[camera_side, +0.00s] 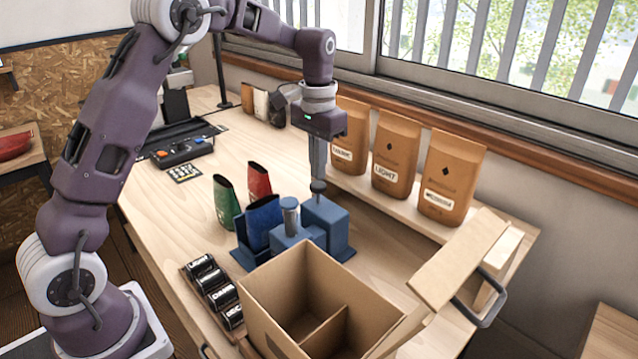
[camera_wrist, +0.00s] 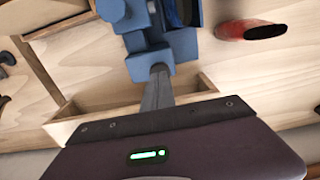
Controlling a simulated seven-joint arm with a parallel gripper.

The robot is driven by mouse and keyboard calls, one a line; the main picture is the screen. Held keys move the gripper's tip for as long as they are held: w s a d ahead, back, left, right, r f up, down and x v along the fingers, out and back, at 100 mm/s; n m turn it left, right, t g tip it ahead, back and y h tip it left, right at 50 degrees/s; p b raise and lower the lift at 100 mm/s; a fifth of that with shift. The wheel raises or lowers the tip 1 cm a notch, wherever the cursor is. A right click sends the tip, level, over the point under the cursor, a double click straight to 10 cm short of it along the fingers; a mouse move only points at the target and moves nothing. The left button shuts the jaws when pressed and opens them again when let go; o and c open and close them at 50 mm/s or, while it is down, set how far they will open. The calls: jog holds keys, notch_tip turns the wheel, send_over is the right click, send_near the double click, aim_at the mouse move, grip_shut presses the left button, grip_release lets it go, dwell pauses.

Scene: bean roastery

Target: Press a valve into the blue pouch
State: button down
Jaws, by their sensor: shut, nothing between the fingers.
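The blue pouch (camera_side: 264,222) stands upright in a blue press fixture (camera_side: 290,239) on the table, beside a grey-blue round-topped post (camera_side: 290,204). A taller blue block (camera_side: 326,222) with a round knob on top stands just right of it. My gripper (camera_side: 318,180) points straight down with its fingers shut and empty, at the knob; whether it touches cannot be told. In the wrist view the shut fingertips (camera_wrist: 159,70) overlap the blue block (camera_wrist: 146,60). No loose valve can be made out.
A green pouch (camera_side: 226,202) and a red pouch (camera_side: 259,181) stand behind the blue one. An open divided carton (camera_side: 265,290) is close in front. Black-labelled canisters (camera_side: 213,288) sit left of it. Brown coffee bags (camera_side: 396,153) line the window ledge.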

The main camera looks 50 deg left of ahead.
aim_at(318, 184)
jog(key=shift+f, duration=2)
jog(key=shift+r, duration=3.05)
